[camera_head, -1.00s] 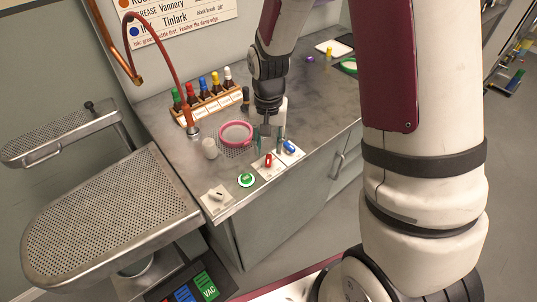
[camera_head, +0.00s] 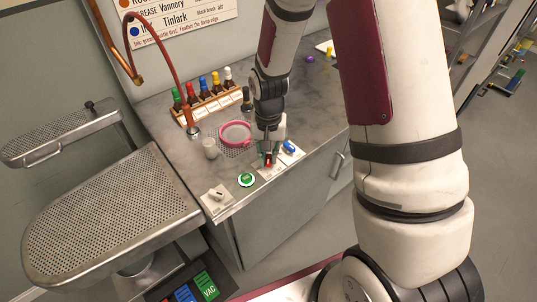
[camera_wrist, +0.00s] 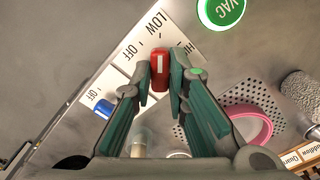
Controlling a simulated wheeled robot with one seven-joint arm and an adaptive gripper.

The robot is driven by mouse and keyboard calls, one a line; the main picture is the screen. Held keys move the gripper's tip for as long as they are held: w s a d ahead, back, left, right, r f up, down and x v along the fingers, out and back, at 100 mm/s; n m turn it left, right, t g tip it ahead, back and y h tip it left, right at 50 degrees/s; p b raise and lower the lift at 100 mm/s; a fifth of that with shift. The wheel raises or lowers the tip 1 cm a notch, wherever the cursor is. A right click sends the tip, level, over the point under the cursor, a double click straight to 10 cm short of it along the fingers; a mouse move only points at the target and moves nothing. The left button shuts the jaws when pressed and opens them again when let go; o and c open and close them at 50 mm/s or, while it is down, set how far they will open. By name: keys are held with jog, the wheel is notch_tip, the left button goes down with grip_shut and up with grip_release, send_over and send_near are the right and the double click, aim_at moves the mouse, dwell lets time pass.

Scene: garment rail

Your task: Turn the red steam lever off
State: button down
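The red steam lever (camera_wrist: 160,70) has a white line on its top. It stands on a white plate (camera_wrist: 131,66) marked OFF, LOW and a partly hidden HI mark. The white line points towards LOW. My gripper (camera_wrist: 161,80) has its two teal-padded fingers on either side of the lever, with no clear gap showing. In the head view my gripper (camera_head: 268,155) is down at the front counter edge, and the red lever (camera_head: 268,160) shows between the fingertips.
A blue knob (camera_head: 289,147) sits close to the right of my gripper. A green VAC button (camera_head: 246,180) and a white switch plate (camera_head: 217,197) lie to the left.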

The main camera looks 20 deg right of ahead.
jog(key=shift+n, duration=0.3)
jog(key=n, duration=0.3)
jog(key=shift+n, duration=0.4)
jog(key=shift+n+p, duration=0.5)
jog(key=shift+n, duration=1.7)
jog(key=c, duration=1.6)
grip_release()
jog(key=shift+o, duration=0.2)
jog(key=shift+r, duration=0.1)
